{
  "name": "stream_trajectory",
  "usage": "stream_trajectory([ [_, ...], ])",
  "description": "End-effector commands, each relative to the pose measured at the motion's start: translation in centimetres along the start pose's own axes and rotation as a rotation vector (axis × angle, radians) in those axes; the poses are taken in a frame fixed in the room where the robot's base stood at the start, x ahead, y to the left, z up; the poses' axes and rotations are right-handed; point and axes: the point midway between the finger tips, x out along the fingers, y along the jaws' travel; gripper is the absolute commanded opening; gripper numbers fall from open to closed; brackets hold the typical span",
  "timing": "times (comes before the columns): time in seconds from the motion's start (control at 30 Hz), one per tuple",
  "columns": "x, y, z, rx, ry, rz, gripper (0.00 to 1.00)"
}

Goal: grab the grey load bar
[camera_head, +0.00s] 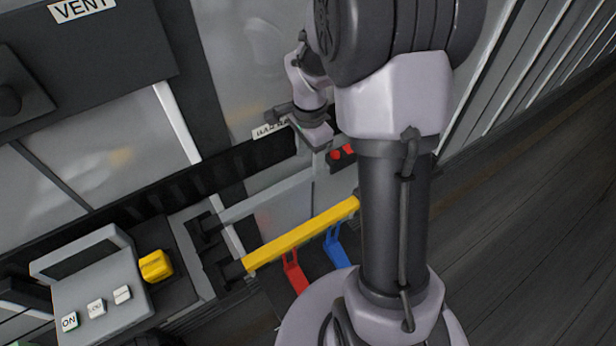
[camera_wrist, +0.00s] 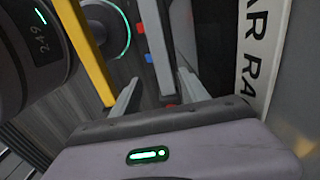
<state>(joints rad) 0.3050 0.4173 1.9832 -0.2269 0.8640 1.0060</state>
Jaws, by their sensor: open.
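The grey load bar (camera_head: 265,195) lies slanted in the rack, above and parallel to a yellow bar (camera_head: 300,235). Its right end is close to my gripper (camera_head: 318,143), whose fingers are hard to make out in the head view. In the wrist view my gripper (camera_wrist: 158,78) has its two fingers spread and nothing held. The grey load bar (camera_wrist: 157,45) runs upright in that picture, in the gap between the fingers.
The yellow bar (camera_wrist: 86,50) runs just left of the left finger. A rack label (camera_wrist: 262,50) stands close on the right. Red (camera_head: 294,272) and blue (camera_head: 337,250) parts are below the bars. A control box (camera_head: 90,285) with buttons and a yellow knob (camera_head: 155,266) are lower left.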

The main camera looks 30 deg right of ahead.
Motion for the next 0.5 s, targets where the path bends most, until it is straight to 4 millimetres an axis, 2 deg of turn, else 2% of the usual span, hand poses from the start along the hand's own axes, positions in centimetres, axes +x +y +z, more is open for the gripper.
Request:
stream_trajectory([
  [0.03,1.3,0.0,0.0,0.000,0.000,0.002,0.53],
  [0.27,3.5,-0.1,0.0,-0.001,0.000,0.000,0.53],
  [0.4,6.4,-0.6,-0.1,0.000,-0.001,0.001,0.53],
  [0.5,7.7,-0.5,-0.1,0.000,0.000,0.000,0.53],
])
